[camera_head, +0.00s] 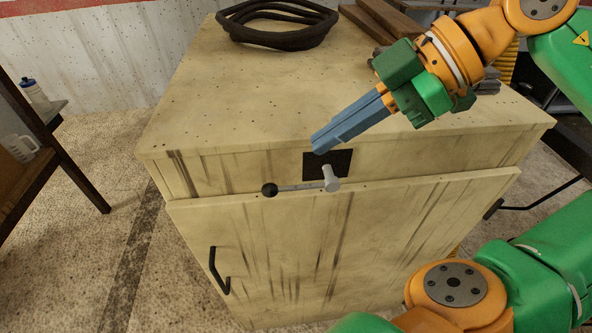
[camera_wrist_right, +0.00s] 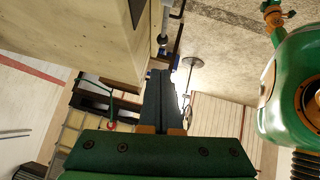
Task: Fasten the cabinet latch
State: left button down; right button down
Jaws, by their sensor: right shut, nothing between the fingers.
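The pale, stained cabinet (camera_head: 230,115) fills the middle of the head view. Its latch has a light grey pivot (camera_head: 330,179) in front of a black plate (camera_head: 318,163). A lever runs left from the pivot, nearly level, to a dark round knob (camera_head: 269,190). My right gripper (camera_head: 319,146) is shut and empty, its blue-grey fingers slanting down-left just above the plate, apart from the lever as far as I can tell. In the right wrist view the shut fingers (camera_wrist_right: 161,74) point towards the latch knob (camera_wrist_right: 162,39). My left gripper is not in view.
The cabinet door (camera_head: 290,250) has a black handle (camera_head: 217,272) at lower left. A coiled black hose (camera_head: 278,25) and dark wooden pieces (camera_head: 395,20) lie on the cabinet top. A dark rack (camera_head: 60,150) with a bottle (camera_head: 33,90) stands at left. The floor between is clear.

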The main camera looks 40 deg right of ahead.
aim_at(276, 186)
jog(key=w+a+f, duration=0.1)
jog(key=f, duration=0.1)
jog(key=w+a+f, duration=0.1)
jog(key=f, duration=0.2)
jog(key=w+f, duration=0.1)
jog(key=f, duration=0.1)
jog(key=shift+w+a+f, duration=0.1)
jog(key=shift+a+f, duration=0.05)
jog(key=shift+a, duration=0.25)
jog(key=shift+f, duration=0.2)
